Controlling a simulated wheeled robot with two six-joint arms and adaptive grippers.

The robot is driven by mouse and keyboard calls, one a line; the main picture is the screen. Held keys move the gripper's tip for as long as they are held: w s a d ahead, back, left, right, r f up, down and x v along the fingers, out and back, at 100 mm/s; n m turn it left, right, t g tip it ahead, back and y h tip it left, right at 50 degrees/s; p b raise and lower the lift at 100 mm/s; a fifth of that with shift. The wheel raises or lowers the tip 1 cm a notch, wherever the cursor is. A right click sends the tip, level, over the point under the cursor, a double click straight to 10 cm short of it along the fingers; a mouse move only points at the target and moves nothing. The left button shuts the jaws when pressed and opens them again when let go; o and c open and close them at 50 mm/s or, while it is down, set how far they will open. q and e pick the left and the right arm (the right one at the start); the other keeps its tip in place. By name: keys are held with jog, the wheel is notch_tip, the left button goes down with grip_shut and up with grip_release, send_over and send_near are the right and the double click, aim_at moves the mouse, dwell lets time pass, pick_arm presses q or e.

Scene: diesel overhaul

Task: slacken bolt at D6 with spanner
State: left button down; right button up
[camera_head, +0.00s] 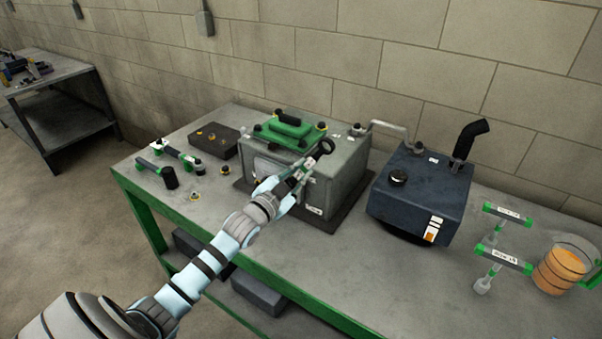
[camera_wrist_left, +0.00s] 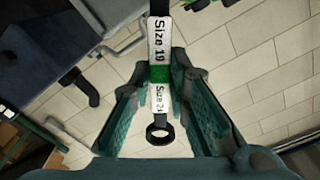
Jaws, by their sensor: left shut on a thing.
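My left gripper (camera_head: 296,178) is shut on a spanner (camera_head: 326,146) beside the grey engine block (camera_head: 338,172). The spanner's dark ring end points up and away, near the block's top right edge. In the left wrist view the spanner (camera_wrist_left: 160,50) lies between the fingers, with white labels reading "Size 19" and "Size 24", a green band and a ring at its near end. A green cover (camera_head: 291,127) with dark bolt heads around it sits on the block. I cannot read which bolt is D6. My right gripper is not in view.
A dark blue tank (camera_head: 417,190) with a black pipe stands right of the block. Two green-ended T-handled tools (camera_head: 503,258) and a jar of orange liquid (camera_head: 557,273) are at the right. A dark tray (camera_head: 214,144) and small parts lie at the left.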

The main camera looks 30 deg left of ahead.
pick_arm(q)
jog(key=shift+w+f+b, duration=0.1)
jog(key=shift+w+b, duration=0.75)
jog(key=shift+b, duration=0.6)
jog(key=shift+a+r+p, duration=0.2)
jog(key=shift+r+p, duration=0.1)
jog(key=a+n, duration=0.1)
jog(key=a+r+n+p, duration=0.1)
jog(key=n, duration=0.1)
jog(key=shift+a+n, duration=0.2)
jog(key=shift+n, duration=0.1)
jog(key=shift+a+f, duration=0.1)
